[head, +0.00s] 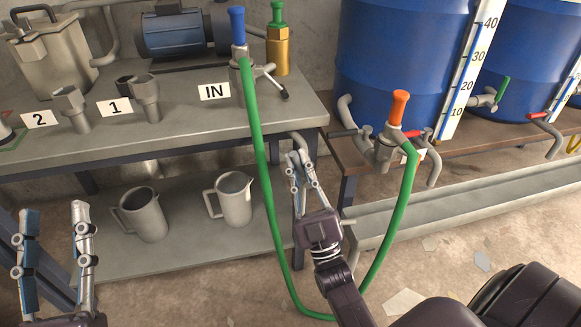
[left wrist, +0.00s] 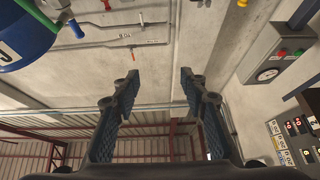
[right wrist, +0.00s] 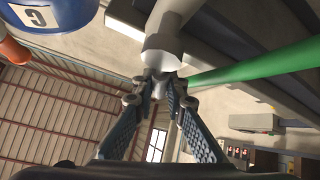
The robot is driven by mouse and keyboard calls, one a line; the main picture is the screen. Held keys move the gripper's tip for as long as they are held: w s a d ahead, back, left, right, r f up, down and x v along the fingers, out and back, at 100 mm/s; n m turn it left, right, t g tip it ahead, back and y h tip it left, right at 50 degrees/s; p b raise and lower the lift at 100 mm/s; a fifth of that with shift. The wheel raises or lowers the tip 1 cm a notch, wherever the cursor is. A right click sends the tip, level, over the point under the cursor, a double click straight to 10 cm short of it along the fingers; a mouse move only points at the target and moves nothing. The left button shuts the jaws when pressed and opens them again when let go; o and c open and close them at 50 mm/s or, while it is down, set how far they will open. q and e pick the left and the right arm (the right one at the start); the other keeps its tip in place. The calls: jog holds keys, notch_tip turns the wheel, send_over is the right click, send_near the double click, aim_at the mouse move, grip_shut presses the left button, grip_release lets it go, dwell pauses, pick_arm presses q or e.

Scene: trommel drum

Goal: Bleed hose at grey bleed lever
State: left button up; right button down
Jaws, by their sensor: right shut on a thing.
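The green hose (head: 262,165) hangs in a long loop from the blue-handled fitting (head: 240,60) at the IN label to the orange-handled valve (head: 393,130) on a blue drum. A grey lever with a dark tip (head: 272,82) sticks out from the IN fitting. My right gripper (head: 300,157) is shut on a small grey part at the end of a pale grey pipe (right wrist: 172,22), below the bench's right end. Whether that part is the bleed lever I cannot tell. The hose (right wrist: 255,68) passes beside it. My left gripper (head: 54,207) is open and empty at lower left.
Two grey jugs (head: 143,214) (head: 233,198) stand on the lower shelf. The grey bench (head: 190,118) carries fittings labelled 1 and 2 and a blue motor (head: 172,35). Blue drums (head: 400,60) stand on a brown stand at right. Floor in front is mostly clear.

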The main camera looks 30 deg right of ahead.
pick_arm(q)
jog(key=shift+w+f+g, duration=0.35)
jog(key=shift+f+g, duration=0.05)
jog(key=shift+f, duration=0.35)
jog(key=shift+w+f+g, duration=0.35)
jog(key=shift+f+g, duration=0.05)
jog(key=shift+f, duration=0.3)
pick_arm(e)
jog(key=shift+s+d+r+m+g+h, duration=0.15)
jog(key=shift+d+m+h, duration=0.1)
jog(key=shift+m+h, duration=0.8)
jog(key=shift+d+f+m+g+h, duration=0.1)
jog(key=shift+d+m+g+h, duration=0.15)
jog(key=shift+m+h, duration=0.75)
jog(key=shift+s+d+r+m+g+h, duration=0.1)
jog(key=shift+d+m+h, duration=0.15)
jog(key=shift+m+h, duration=0.75)
jog(key=c, duration=1.9)
grip_release()
jog(key=shift+c, duration=0.2)
pick_arm(q)
jog(key=shift+p, duration=0.3)
pick_arm(e)
jog(key=v, duration=0.7)
jog(key=shift+s+a, duration=0.1)
jog(key=shift+s, duration=0.05)
